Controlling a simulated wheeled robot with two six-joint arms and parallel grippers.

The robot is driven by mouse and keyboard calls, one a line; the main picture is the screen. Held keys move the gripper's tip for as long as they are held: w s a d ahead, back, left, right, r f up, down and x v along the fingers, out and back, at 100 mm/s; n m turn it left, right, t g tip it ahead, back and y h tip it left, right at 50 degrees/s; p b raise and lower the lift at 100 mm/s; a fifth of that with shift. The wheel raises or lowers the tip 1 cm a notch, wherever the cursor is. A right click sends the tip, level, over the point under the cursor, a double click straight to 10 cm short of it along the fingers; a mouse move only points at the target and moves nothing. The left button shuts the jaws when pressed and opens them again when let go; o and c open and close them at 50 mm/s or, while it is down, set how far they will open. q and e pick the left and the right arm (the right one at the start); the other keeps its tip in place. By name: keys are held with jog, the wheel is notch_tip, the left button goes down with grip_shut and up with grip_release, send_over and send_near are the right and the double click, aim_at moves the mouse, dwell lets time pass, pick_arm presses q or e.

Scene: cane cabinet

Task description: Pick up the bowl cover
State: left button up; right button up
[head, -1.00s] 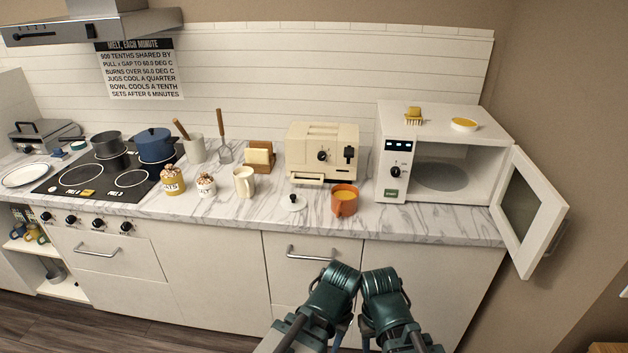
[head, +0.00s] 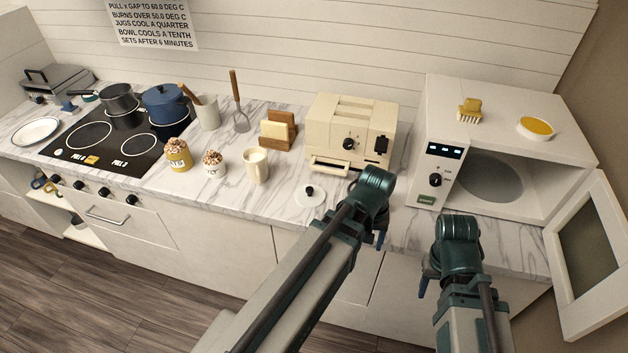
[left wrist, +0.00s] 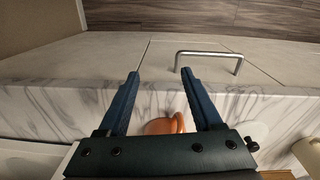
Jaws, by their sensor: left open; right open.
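The bowl cover (head: 309,195), a white lid with a black knob, lies flat on the marble counter in front of the toaster. In the left wrist view a pale disc (left wrist: 257,133) at the right, beyond the fingers, appears to be it. My left gripper (head: 380,236) is over the counter's front edge, right of the cover, open and empty. The orange bowl (left wrist: 168,125) shows between its fingers in the left wrist view; the arm hides it in the head view. My right gripper (head: 424,284) is open, in front of the counter below the microwave.
The toaster (head: 345,135) stands behind the cover, and a cream mug (head: 256,167) stands to its left. The microwave (head: 440,150) is at the right with its door (head: 598,255) open. Jars and a stove (head: 95,145) are further left.

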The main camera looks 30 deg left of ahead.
pick_arm(q)
jog(key=w+a+r+n+t+h+p, duration=0.1)
jog(key=w+a+r+n+p, duration=0.25)
jog(key=a+n, duration=0.45)
jog(key=w+a+r+n+t+h+p, duration=0.1)
jog(key=w+a+r+n+p, duration=0.1)
jog(key=a+r+n, duration=0.35)
jog(key=n+t+p, duration=0.2)
jog(key=n+p, duration=0.1)
jog(key=n, duration=0.9)
send_near(309, 189)
pick_arm(e)
notch_tip(309, 189, up, 10)
pick_arm(q)
jog(key=b+x, duration=0.2)
jog(key=b, duration=0.6)
jog(key=shift+w+a+f, duration=0.1)
jog(key=shift+w+f, duration=0.1)
jog(key=shift+f, duration=0.2)
jog(key=shift+w+f, duration=0.2)
jog(key=shift+f, duration=0.05)
pick_arm(e)
notch_tip(309, 189, down, 8)
pick_arm(q)
jog(key=shift+b, duration=0.3)
pick_arm(e)
jog(key=shift+s, duration=0.1)
